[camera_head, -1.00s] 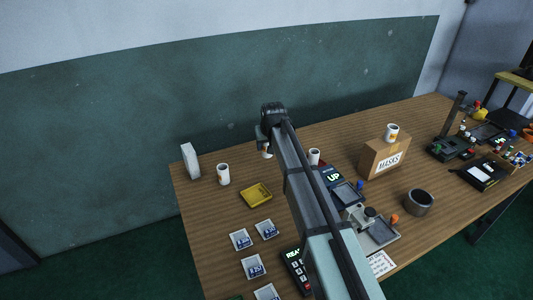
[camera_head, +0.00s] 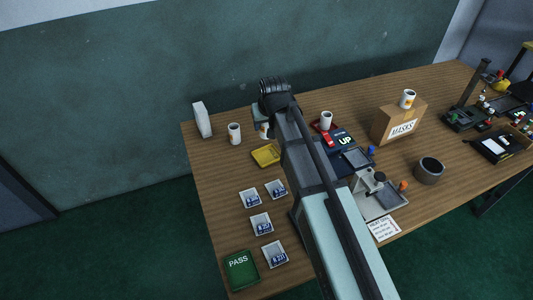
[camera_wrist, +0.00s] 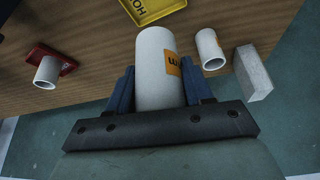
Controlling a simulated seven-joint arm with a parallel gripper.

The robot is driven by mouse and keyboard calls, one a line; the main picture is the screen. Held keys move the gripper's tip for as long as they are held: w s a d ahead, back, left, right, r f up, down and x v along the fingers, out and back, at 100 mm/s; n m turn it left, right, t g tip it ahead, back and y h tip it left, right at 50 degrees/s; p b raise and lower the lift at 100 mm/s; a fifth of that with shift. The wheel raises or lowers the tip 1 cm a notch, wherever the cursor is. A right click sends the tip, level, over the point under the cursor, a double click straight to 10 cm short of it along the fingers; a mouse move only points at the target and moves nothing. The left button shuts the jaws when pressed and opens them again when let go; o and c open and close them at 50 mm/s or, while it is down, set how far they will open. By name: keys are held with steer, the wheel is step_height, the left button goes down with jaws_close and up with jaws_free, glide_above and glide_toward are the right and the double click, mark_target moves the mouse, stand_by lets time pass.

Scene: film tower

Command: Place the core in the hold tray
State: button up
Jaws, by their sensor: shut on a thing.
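My gripper (camera_wrist: 158,92) is shut on a white cylindrical core with an orange label (camera_wrist: 157,62). In the head view the core (camera_head: 264,131) hangs below my wrist, partly hidden by it. The yellow hold tray (camera_head: 261,158) lies on the table, just in front of the held core in that view. In the wrist view the hold tray (camera_wrist: 158,10) shows at the top edge, cut off by the frame, with dark lettering. The core is apart from the tray, and the tray looks empty where it shows.
Another cylinder (camera_head: 326,121) stands on a red tray (camera_wrist: 67,66) to the right. Several small labelled trays and a green PASS tray (camera_head: 242,270) lie in front.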

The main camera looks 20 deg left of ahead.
steer(key=shift+s+d+f, duration=0.1)
steer(key=shift+d+f, duration=0.05)
steer(key=shift+f, duration=4.9)
steer(key=shift+f, duration=0.15)
steer(key=o, duration=1)
steer(key=shift+o, duration=0.2)
steer(key=v, duration=1.2)
